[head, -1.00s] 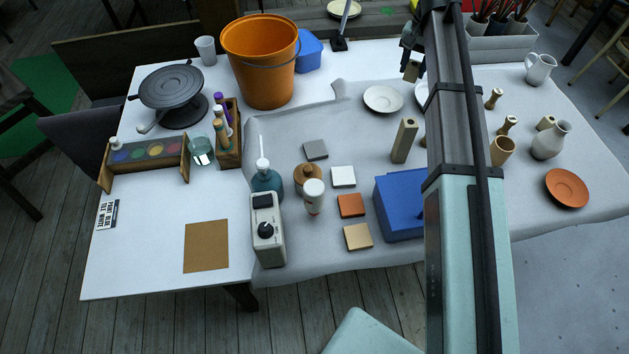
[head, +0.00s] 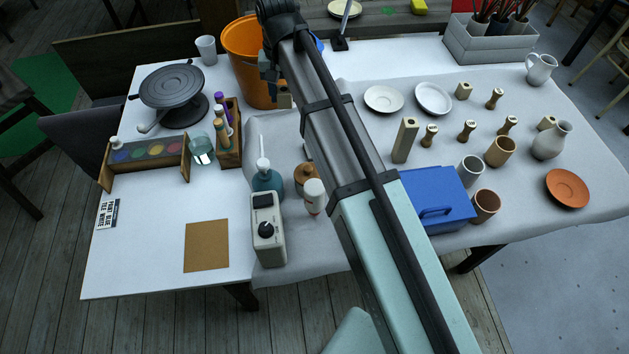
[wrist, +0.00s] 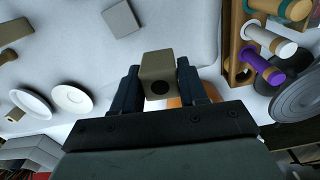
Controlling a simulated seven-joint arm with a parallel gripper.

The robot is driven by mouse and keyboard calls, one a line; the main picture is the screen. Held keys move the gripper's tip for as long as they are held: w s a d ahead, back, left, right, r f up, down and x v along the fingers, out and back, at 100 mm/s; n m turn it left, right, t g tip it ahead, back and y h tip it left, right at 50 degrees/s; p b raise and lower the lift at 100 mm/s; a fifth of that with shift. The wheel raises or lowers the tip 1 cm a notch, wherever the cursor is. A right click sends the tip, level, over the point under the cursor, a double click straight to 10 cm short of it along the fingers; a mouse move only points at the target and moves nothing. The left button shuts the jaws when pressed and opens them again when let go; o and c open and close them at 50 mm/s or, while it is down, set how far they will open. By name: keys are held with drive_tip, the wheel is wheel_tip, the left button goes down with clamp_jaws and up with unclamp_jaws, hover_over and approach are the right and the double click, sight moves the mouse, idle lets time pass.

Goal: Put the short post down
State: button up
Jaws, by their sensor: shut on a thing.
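My gripper (head: 271,82) is in front of the orange bucket in the head view, raised above the table. In the wrist view, the short post (wrist: 158,68), a beige block with a dark round hole in its end, sits between my two fingers, which are shut on it. Part of the short post also shows below my gripper in the head view (head: 285,98). The white table and grey cloth (head: 350,100) lie below. My arm hides part of the cloth, including most of the tile area.
The orange bucket (head: 243,42) stands close behind my gripper. A bottle rack (head: 228,140) is to its left. A tall post (head: 405,140), plates (head: 384,99), small turned pieces (head: 467,130) and a blue box (head: 437,200) stand to the right. A blue-green pump bottle (head: 267,180) is nearer.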

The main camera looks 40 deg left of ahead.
drive_tip(key=n, duration=0.1)
hover_over(273, 152)
drive_tip(key=shift+f, duration=7.5)
drive_tip(key=shift+f, duration=0.15)
drive_tip(key=o, duration=1.1)
wheel_tip(273, 152, up, 12)
drive_tip(key=shift+r, duration=0.15)
